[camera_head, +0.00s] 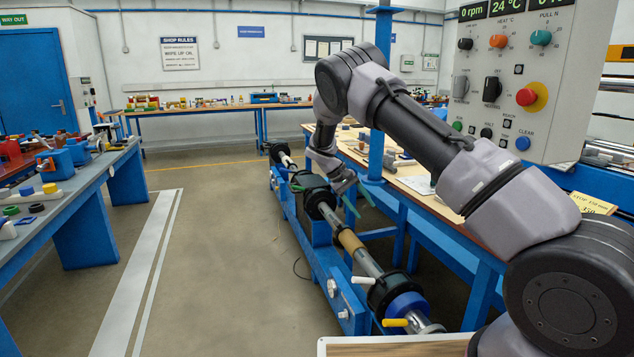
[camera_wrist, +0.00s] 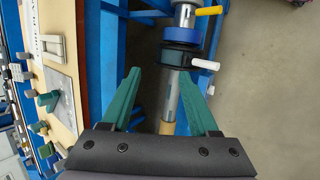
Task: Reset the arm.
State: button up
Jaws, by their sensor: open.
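My arm reaches from the lower right across the head view toward the blue winder. My gripper (camera_head: 358,202) has green fingers and hangs over the right side of the winder's shaft. In the wrist view my gripper (camera_wrist: 164,96) shows its two green fingers spread wide with nothing held between them. The winder (camera_head: 330,255) has a steel shaft with a tan wound section (camera_head: 350,241), a black collar and a blue ring (camera_head: 405,304). The blue ring also shows in the wrist view (camera_wrist: 183,39), beyond the fingertips.
A control panel (camera_head: 515,80) with knobs and a red button stands at the upper right. A wooden-topped bench (camera_head: 410,180) runs right of the winder. Another bench (camera_head: 75,185) is at the left. The floor between is mostly clear.

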jog(key=s+d+r+m+t+y, duration=0.1)
jog(key=s+d+r+y, duration=0.15)
jog(key=s+r, duration=0.45)
jog(key=s+d+r+m+y, duration=0.2)
jog(key=d+r, duration=0.1)
jog(key=r, duration=0.7)
jog(key=s+d+r+m+t+y, duration=0.1)
jog(key=s+d+r+y, duration=0.3)
jog(key=r, duration=0.5)
jog(key=s+r+m+t, duration=0.1)
jog(key=s+r+t, duration=0.2)
jog(key=s, duration=0.9)
jog(key=s+r+m+t, duration=0.2)
jog(key=s+r, duration=0.3)
jog(key=s, duration=0.8)
jog(key=shift+d+t+y, duration=0.35)
jog(key=shift+t, duration=0.15)
jog(key=shift+r, duration=0.1)
